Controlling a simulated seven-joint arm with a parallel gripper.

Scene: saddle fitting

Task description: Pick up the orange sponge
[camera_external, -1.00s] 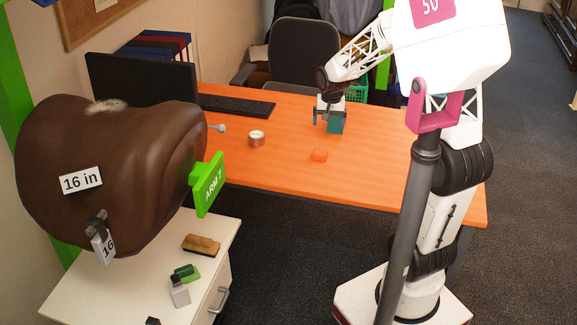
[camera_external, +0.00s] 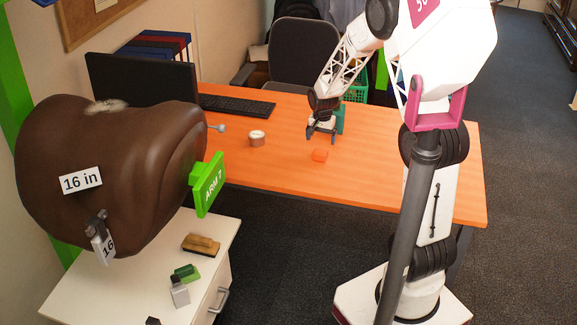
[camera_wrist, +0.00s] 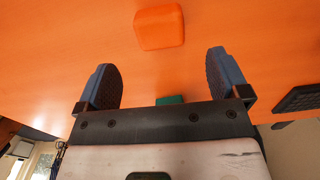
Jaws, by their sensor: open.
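The orange sponge (camera_external: 320,155) is a small block on the orange desk, near its front edge. In the wrist view the sponge (camera_wrist: 160,27) lies beyond the fingertips, roughly centred between them. My gripper (camera_external: 321,137) is above the desk, just behind and above the sponge. In the wrist view my gripper (camera_wrist: 163,78) has its two dark fingers spread wide with nothing between them. The fingers do not touch the sponge.
A small round tin (camera_external: 257,138) stands on the desk left of the sponge. A keyboard (camera_external: 236,106) lies farther back. A brown saddle (camera_external: 110,175) and a white cabinet (camera_external: 75,287) are at the left. The desk (camera_external: 380,180) right of the sponge is clear.

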